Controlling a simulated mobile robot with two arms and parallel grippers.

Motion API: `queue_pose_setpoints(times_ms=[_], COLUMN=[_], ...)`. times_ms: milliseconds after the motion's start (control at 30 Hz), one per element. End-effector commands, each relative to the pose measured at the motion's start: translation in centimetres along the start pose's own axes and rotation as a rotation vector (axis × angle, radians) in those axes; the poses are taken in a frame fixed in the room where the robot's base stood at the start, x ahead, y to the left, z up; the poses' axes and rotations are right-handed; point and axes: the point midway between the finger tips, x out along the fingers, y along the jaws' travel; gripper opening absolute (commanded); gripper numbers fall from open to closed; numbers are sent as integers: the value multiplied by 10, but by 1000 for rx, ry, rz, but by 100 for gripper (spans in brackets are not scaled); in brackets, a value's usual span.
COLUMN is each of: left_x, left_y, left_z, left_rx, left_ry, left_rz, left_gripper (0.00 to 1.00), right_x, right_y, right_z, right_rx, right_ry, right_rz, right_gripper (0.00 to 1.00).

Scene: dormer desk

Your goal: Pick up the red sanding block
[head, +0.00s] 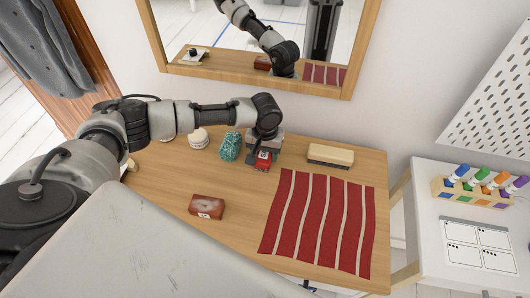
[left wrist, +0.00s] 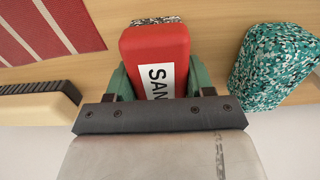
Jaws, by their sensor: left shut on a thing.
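The red sanding block (head: 263,160) is at the back of the wooden desk. In the left wrist view the block (left wrist: 156,50) shows a red top and a white label reading "SAN". My left gripper (head: 260,154) is shut on it, and the green fingers (left wrist: 158,82) press on both its sides. I cannot tell whether the block touches the desk. My right gripper is not in view.
A teal speckled block (head: 230,147) stands close to the left. A cream brush (head: 330,155) lies to the right. A brown-red box (head: 207,206) and a red striped mat (head: 322,220) lie nearer. A framed mirror (head: 262,84) hangs behind.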

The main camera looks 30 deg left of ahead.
Motion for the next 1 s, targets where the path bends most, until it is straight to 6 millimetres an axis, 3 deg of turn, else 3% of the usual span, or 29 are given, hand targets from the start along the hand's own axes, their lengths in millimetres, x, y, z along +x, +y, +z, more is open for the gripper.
queue_pose_setpoints(times_ms=[167, 367, 800, 1000], left_x=[-8, -38, -89, -104], left_y=[0, 0, 17, 22], left_z=[0, -1, 80, 104], left_rx=[0, 1, 4, 1], left_ry=[2, 4, 1, 1], left_rz=[2, 2, 2, 1], left_gripper=[28, 28, 28, 28], right_x=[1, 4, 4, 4], right_y=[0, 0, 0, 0], right_z=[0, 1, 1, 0], right_rx=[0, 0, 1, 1], right_ry=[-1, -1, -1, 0], right_rz=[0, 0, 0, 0], right_gripper=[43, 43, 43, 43])
